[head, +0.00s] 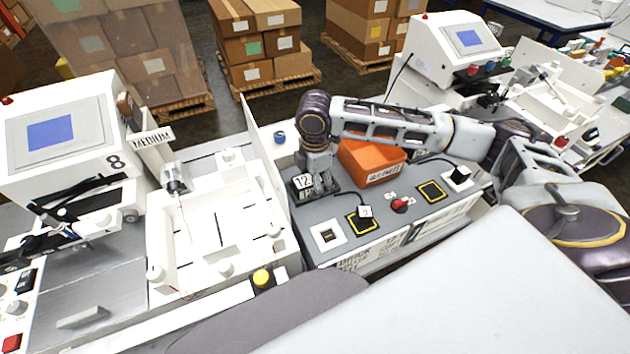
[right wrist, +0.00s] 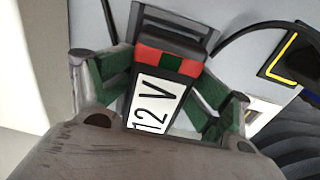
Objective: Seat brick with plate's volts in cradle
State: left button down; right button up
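A black brick (head: 303,183) with a white label stands near the back left corner of the grey bench top. In the right wrist view the brick (right wrist: 163,85) reads "12 V" and has a red and green band. My right gripper (head: 317,180) points down at it. Its green-padded fingers (right wrist: 165,88) lie on both sides of the brick and appear to press on it. A white-framed dark socket (head: 328,235), possibly the cradle, lies at the front left. The printed plate (head: 375,250) on the bench front shows "BRICK" and "12"; its smaller print is unclear. My left gripper is out of view.
Another labelled black brick (head: 365,214) sits by a yellow-outlined pad, with a cable near it. A further one (head: 460,175) stands at the right. An empty yellow-outlined pad (head: 432,191), a red knob (head: 401,204) and an orange bin (head: 372,162) are close. A white plotter (head: 215,225) stands left.

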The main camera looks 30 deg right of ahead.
jog(key=shift+r+b, duration=0.4)
jog(key=shift+r, duration=0.1)
notch_tip(320, 180, up, 12)
jog(key=shift+r+p, duration=0.15)
jog(key=shift+p, duration=0.15)
jog(key=shift+s, duration=0.1)
dwell(0.8)
